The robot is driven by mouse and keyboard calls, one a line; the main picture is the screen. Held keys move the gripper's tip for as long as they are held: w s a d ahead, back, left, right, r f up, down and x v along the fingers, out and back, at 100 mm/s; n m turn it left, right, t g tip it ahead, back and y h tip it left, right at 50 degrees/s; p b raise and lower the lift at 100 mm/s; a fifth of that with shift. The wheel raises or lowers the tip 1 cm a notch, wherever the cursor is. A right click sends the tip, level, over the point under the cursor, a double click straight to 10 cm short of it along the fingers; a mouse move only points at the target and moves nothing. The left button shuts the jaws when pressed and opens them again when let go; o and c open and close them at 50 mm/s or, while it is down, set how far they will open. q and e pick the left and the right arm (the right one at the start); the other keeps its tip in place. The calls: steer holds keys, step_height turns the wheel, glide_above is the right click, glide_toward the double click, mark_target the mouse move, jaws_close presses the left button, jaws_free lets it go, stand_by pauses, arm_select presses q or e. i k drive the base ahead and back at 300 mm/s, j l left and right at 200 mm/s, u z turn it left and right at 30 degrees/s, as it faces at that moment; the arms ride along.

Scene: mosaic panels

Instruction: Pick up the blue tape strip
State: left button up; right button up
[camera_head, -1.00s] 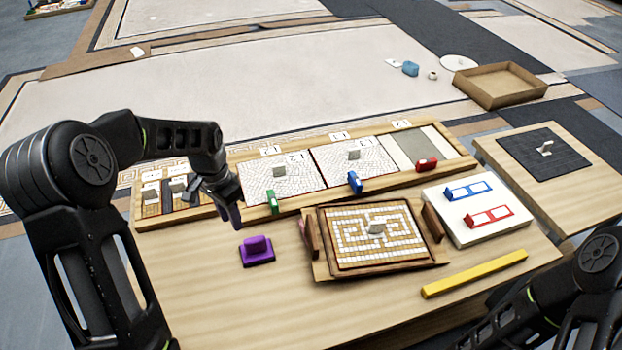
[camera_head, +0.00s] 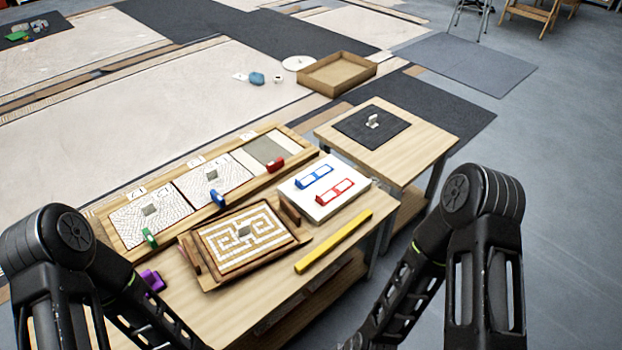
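The blue tape strip (camera_head: 314,176) lies on a white board (camera_head: 347,170) at the right end of the main table, with a small raised tab at its left end. A similar red strip (camera_head: 335,192) lies just in front of it on the same board. Both of my arms show at the bottom, the left one at the lower left and the right one at the lower right. Both grippers are outside the picture, so their state is hidden. Nothing touches the blue strip.
A framed mosaic panel (camera_head: 240,237), a yellow bar (camera_head: 334,241) and a purple block (camera_head: 152,281) are on the table. A long wooden tray (camera_head: 297,142) with small coloured blocks runs behind. A side table (camera_head: 430,128) stands at the right, holding a black mat (camera_head: 356,127).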

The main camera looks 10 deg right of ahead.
mark_target(315, 173)
steer(key=i+l, duration=0.2)
steer(key=l, duration=0.2)
steer(key=i+l, duration=0.2)
steer(key=l, duration=0.25)
steer(key=i+l+z, duration=0.1)
steer(key=l, duration=0.3)
steer(key=i+l, duration=0.55)
steer(key=l, duration=0.25)
steer(key=i+l+z, duration=0.1)
steer(key=l, duration=0.3)
steer(key=i, duration=0.1)
